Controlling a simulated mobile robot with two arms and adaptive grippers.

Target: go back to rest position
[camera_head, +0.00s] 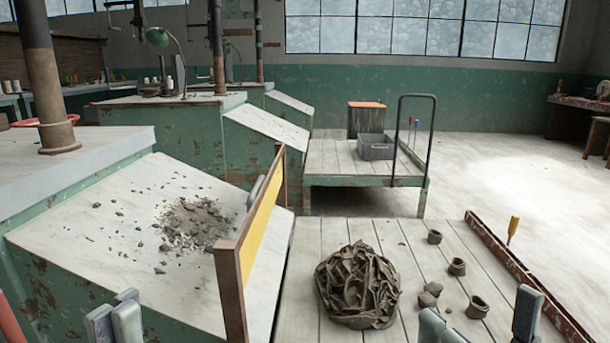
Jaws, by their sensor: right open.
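A large heap of dark clay trimmings (357,287) lies on the plank-topped surface (418,235) in front of me. Several small clay lumps (457,267) lie on the planks to its right. My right gripper (480,318) shows at the bottom edge, its fingers wide apart with nothing between them. It is right of the heap and apart from it. My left gripper (115,318) shows only its grey finger ends at the bottom left, in front of the sloped bench. Its lower part is cut off, so its opening is unclear.
Loose clay crumbs (195,223) are scattered on the sloped white bench (130,190) at left. A yellow board in a brown frame (259,225) stands between bench and planks. A rusty rail (528,275) edges the right side. A trolley (330,160) with a grey bin (375,150) stands behind.

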